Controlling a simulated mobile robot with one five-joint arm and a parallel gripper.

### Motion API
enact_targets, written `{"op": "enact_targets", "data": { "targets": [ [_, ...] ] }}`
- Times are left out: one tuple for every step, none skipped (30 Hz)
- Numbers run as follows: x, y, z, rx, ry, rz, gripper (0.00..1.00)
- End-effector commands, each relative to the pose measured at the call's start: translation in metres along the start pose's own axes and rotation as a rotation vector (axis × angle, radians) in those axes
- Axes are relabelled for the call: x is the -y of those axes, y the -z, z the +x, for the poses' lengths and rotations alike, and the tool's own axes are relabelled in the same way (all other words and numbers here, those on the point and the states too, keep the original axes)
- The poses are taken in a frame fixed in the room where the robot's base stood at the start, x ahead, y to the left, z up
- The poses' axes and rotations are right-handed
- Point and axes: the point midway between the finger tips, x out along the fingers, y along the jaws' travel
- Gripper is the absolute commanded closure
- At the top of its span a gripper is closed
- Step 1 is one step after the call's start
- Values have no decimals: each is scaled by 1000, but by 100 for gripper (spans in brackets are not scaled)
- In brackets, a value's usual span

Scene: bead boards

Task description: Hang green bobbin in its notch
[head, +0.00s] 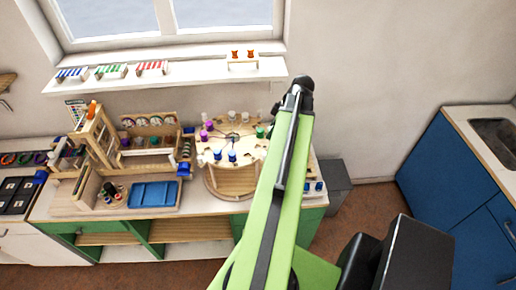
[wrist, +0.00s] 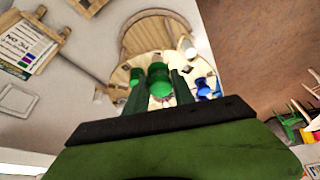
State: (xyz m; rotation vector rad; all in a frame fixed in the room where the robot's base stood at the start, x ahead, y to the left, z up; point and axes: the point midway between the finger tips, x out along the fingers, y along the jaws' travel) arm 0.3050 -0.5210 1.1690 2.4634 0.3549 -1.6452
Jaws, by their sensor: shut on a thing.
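The green bobbin (wrist: 159,78) is between the two fingers of my gripper (wrist: 159,88) in the wrist view. My gripper is shut on it. The pale round notched board (head: 222,146) stands on the counter in the head view, and its curved wooden stand (wrist: 157,33) shows beyond the bobbin in the wrist view. In the head view a green piece (head: 260,132) shows at the board's right side, beside my arm. My arm hides the board's right edge there. I cannot tell which notch the bobbin lines up with, or whether it touches the board.
Blue bobbins (head: 232,156), purple bobbins (head: 208,126) and white ones stand around the board. A wooden rack (head: 98,130) and a blue tray (head: 154,194) are to the left. A window shelf (head: 190,74) with bead combs runs behind. A grey bin (head: 336,182) stands at the right.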

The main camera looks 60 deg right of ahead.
Motion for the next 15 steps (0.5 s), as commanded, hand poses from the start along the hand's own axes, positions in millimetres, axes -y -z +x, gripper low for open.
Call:
{"op": "enact_targets", "data": {
  "targets": [
    [2, 6, 21, 0, 1, -5, 100],
    [2, 12, 28, 0, 1, -4, 100],
    [3, 18, 35, 0, 1, -4, 100],
    [4, 22, 40, 0, 1, -3, 100],
    [4, 26, 44, 0, 1, -2, 100],
    [4, 30, 48, 0, 0, -2, 100],
    [4, 32, 50, 0, 0, -1, 100],
    [5, 35, 51, 0, 0, -1, 100],
    [5, 36, 52, 0, -1, 0, 100],
    [5, 37, 52, 0, -1, 1, 100],
    [5, 38, 52, 0, -1, 1, 100],
    [5, 38, 52, 0, -1, 2, 100],
    [5, 37, 52, 0, -1, 2, 100],
    [5, 36, 54, 0, -1, 2, 100],
    [5, 34, 58, 0, -1, 2, 100]
  ]
}}
